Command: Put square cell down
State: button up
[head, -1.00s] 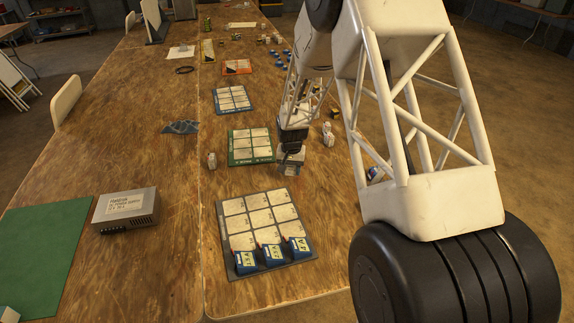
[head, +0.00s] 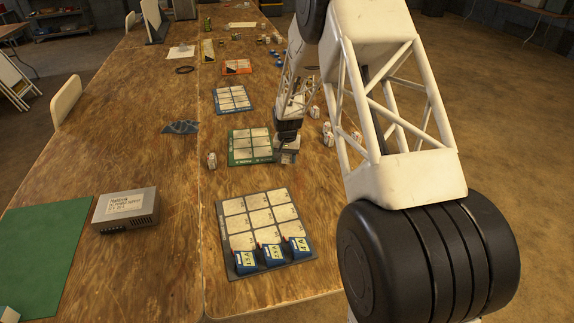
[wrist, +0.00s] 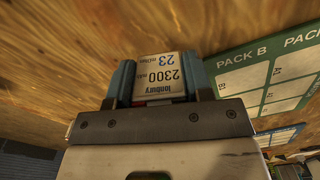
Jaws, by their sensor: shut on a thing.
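The square cell (wrist: 162,78) is between my gripper's two blue-grey fingers in the wrist view. Its pale label reads 2300 mAh and 23 mOhm, upside down. My gripper (wrist: 163,84) is shut on it. In the head view my gripper (head: 286,150) is low over the table, just right of the green Pack B board (head: 236,161), with the cell mostly hidden by it. I cannot tell whether the cell touches the table. In the wrist view the Pack B board (wrist: 250,77) lies to the right, its visible cells blank.
A grey board (head: 288,201) with several blue cells (head: 272,256) in its near row stands in front. A blue board (head: 232,99) and an orange board (head: 237,67) lie behind. A grey power supply (head: 125,208) sits left.

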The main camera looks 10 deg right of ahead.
aim_at(287, 163)
jog(key=shift+f, duration=0.1)
jog(key=shift+f, duration=1.65)
jog(key=shift+f, duration=0.15)
jog(key=o, duration=1)
notch_tip(287, 163, up, 12)
jog(key=shift+r, duration=0.15)
